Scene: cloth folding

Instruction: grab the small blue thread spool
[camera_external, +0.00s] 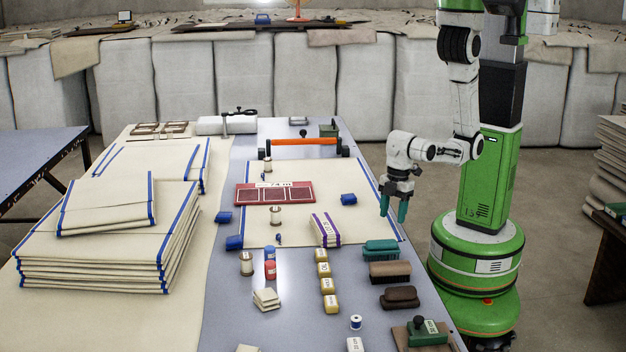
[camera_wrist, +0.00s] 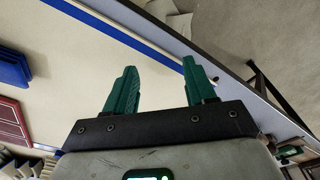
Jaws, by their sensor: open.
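A small white spool with blue thread (camera_external: 356,322) stands upright near the front of the table, in the external view. It does not show in the wrist view. My gripper (camera_external: 394,208) has green fingers pointing down, above the table's right edge and well behind the spool. In the wrist view my gripper (camera_wrist: 157,68) is open, with nothing between its fingers.
Brushes (camera_external: 390,271) and a green-topped block (camera_external: 423,332) lie right of the small spool. Folded cloths (camera_external: 110,250) fill the left side.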

